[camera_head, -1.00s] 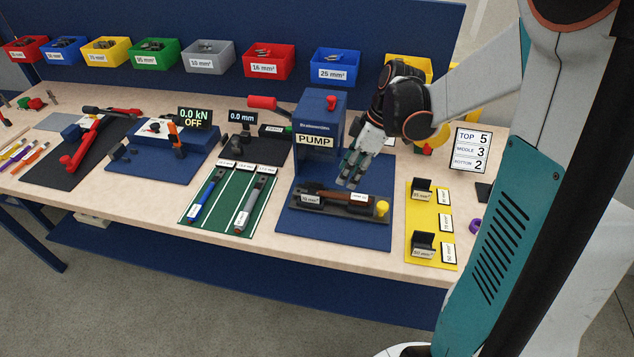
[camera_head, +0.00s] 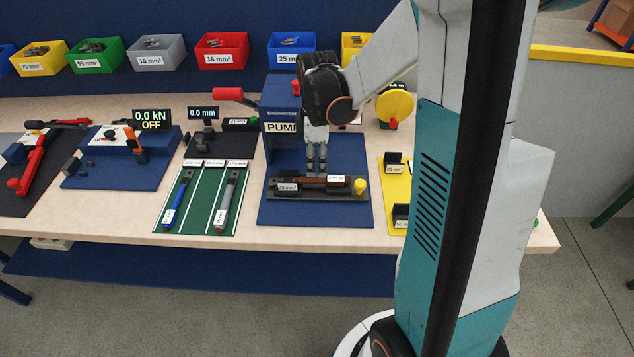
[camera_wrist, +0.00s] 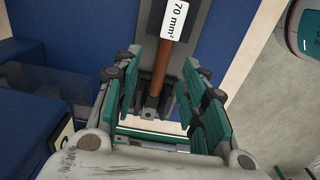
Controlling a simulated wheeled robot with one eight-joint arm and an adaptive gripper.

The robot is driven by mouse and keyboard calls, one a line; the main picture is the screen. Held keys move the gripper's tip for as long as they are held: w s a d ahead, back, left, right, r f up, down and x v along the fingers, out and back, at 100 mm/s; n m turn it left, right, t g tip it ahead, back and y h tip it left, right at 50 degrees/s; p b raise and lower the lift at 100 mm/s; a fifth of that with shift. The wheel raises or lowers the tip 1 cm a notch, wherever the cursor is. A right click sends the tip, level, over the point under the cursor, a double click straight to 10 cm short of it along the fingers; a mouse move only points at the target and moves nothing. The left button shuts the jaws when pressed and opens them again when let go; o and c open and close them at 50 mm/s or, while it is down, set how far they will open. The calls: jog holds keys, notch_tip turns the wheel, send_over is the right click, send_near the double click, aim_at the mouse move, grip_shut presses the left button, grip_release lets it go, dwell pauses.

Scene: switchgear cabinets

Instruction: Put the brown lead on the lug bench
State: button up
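The brown lead (camera_head: 322,182) lies across a dark holder (camera_head: 350,194) on the blue mat in front of the pump (camera_head: 281,127). It carries a white label, which reads 70 mm² in the wrist view (camera_wrist: 175,20). My gripper (camera_head: 316,172) points down just above the lead. In the wrist view my gripper (camera_wrist: 158,105) is open, its green-padded fingers on either side of the lead's metal end, with gaps at both sides. A green mat (camera_head: 189,222) left of the pump has lanes holding a blue lead and a grey lead. No surface is legibly marked as the lug bench.
A yellow board (camera_head: 394,226) with black holders stands right of the blue mat, partly hidden by my arm. The pump's red handle (camera_head: 231,94) sticks out left. Coloured bins (camera_head: 222,53) line the back. Bare wood lies along the front edge.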

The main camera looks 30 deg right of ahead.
aim_at(317, 178)
jog(key=f+b, duration=0.1)
jog(key=f, duration=0.1)
jog(key=f+b, duration=0.1)
jog(key=f, duration=0.2)
jog(key=shift+s+a+f, duration=0.1)
jog(key=shift+s+f, duration=0.05)
jog(key=shift+s, duration=0.05)
grip_shut()
